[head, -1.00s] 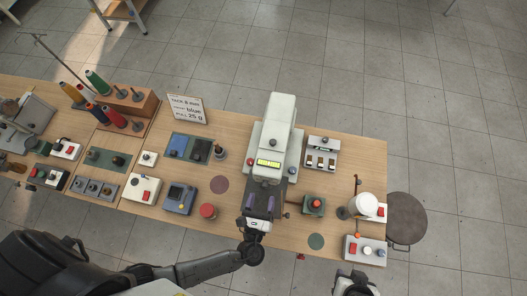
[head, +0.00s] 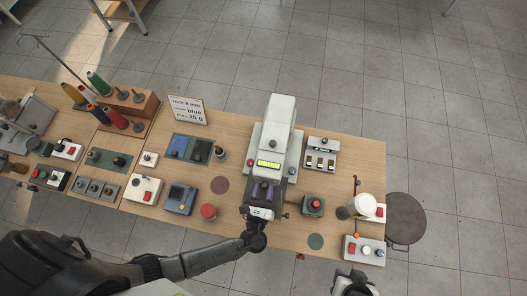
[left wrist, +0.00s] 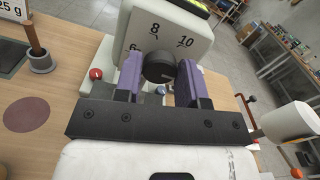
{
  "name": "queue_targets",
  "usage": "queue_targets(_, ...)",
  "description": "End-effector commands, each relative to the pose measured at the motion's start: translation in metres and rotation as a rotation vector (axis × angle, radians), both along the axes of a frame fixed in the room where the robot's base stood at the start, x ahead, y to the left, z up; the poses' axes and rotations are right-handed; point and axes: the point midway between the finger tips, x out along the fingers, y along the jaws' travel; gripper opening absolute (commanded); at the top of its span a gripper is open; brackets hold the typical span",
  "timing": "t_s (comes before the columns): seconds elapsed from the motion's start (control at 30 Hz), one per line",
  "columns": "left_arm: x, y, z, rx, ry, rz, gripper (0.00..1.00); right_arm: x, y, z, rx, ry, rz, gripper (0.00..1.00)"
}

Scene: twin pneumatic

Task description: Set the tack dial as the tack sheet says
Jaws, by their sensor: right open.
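The tack sheet (head: 187,110) stands at the back of the bench and reads "TACK 8 mm", "blue" and "PULL 25 g". The tack dial is a black round knob (left wrist: 158,67) on the pale front face of the machine (head: 277,120), with 6, 8 and 10 printed around it. Its pointer setting is not clear to me. My left gripper (head: 262,192) is open at the machine's front. Its purple fingers in the left wrist view (left wrist: 160,82) stand on either side of the knob, with no clear grip on it. My right gripper (head: 352,287) is open and empty beyond the bench's front edge.
A green box with a red button (head: 312,205) and a white cylinder (head: 363,205) stand right of the machine. A switch panel (head: 321,154) is behind them.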

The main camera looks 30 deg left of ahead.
Motion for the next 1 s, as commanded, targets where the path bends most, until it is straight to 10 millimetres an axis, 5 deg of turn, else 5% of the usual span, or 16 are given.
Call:
queue_targets(0.27,0.0,0.0,0.0,0.0,0.0,0.0,0.12,0.0,-0.002,0.0,-0.009,0.001,0.007,0.43)
queue_targets(0.57,0.0,0.0,-0.003,-0.056,-0.016,0.0,0.12,0.0,-0.003,-0.01,-0.01,0.001,0.006,0.43)
queue_targets(1.0,0.0,0.001,-0.006,-0.407,-0.114,0.0,0.12,0.0,0.0,-0.058,0.0,0.001,0.001,0.43)
